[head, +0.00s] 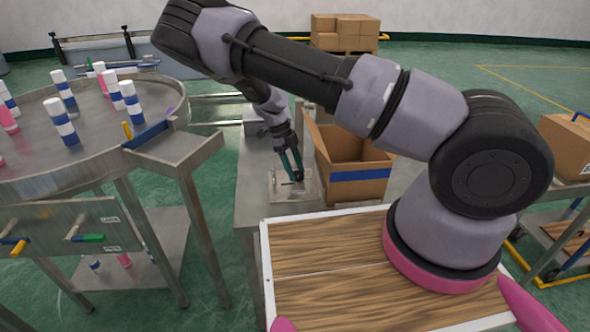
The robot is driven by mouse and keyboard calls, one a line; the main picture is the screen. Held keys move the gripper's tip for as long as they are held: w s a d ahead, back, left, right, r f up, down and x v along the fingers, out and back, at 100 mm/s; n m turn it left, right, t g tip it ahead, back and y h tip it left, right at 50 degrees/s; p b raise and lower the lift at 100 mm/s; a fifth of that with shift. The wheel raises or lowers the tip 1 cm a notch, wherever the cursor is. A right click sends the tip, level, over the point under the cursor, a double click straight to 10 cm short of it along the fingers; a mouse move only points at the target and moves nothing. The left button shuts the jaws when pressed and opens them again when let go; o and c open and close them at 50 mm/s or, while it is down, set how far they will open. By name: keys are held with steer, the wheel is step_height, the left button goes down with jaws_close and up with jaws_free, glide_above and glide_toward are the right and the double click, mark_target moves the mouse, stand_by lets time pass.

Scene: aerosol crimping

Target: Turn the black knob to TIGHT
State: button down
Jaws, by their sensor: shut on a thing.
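My gripper (292,177) reaches down to a small pale plate (278,194) on the metal bench, left of the open cardboard box. Its greenish fingers are shut on the black knob (297,182), a small dark part at the plate. The fingers hide most of the knob. The knob's pointing direction and any TIGHT marking are too small to read.
An open cardboard box (345,155) with a blue band stands close right of my gripper. A round metal table (35,166) with several blue-and-white cans is at left. A panel with coloured handles (62,238) hangs below it. Stacked boxes (345,30) stand far back.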

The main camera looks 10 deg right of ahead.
stand_by(0.3)
steer(key=shift+c, duration=1.3)
jaws_free()
steer(key=shift+w, duration=0.1)
steer(key=v, duration=1)
steer(key=shift+r, duration=0.4)
steer(key=shift+a, duration=0.1)
